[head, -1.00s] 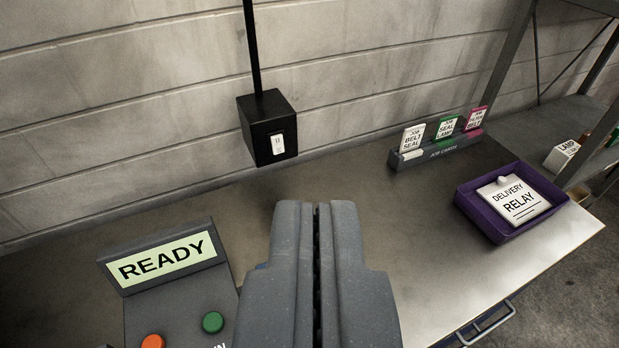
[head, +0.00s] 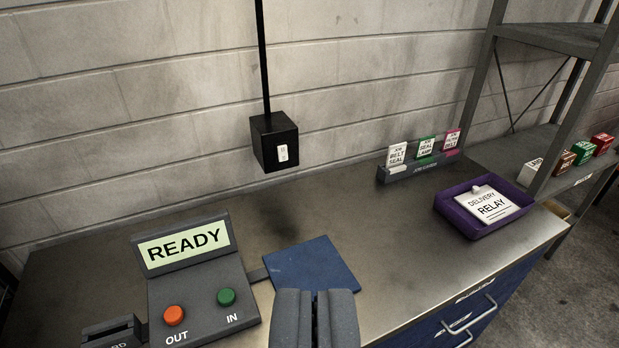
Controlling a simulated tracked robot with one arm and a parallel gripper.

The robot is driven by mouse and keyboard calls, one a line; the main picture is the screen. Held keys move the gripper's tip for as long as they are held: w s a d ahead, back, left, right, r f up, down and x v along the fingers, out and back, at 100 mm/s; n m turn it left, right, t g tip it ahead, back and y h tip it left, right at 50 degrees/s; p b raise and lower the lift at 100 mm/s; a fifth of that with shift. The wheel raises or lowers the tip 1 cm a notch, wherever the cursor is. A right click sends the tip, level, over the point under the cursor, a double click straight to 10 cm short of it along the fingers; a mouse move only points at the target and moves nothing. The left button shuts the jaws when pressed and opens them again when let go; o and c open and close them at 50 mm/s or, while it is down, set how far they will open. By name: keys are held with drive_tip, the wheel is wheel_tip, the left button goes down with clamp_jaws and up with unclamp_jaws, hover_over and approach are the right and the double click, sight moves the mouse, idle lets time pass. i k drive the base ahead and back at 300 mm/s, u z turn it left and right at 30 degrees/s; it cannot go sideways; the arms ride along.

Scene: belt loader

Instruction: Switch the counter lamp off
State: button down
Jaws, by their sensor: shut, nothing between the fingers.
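A black switch box (head: 274,142) is fixed on the grey block wall above the counter, at the foot of a black conduit. Its white rocker switch (head: 283,153) faces out on the front. I cannot tell which way the rocker is set. The lamp itself is not in view. My gripper (head: 315,292) is at the bottom middle, its two grey fingers shut with nothing held. It is in front of and below the switch box in the picture, apart from it.
A console (head: 203,294) reading READY, with OUT and IN buttons, stands left. A blue mat (head: 312,262) lies behind my gripper. A job-card rack (head: 420,169) and a purple tray (head: 467,225) with a DELIVERY RELAY card are at right. Grey shelving (head: 500,80) stands beyond.

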sight(282, 153)
drive_tip(key=u, duration=0.2)
drive_tip(key=i, duration=0.9)
drive_tip(key=z, duration=0.1)
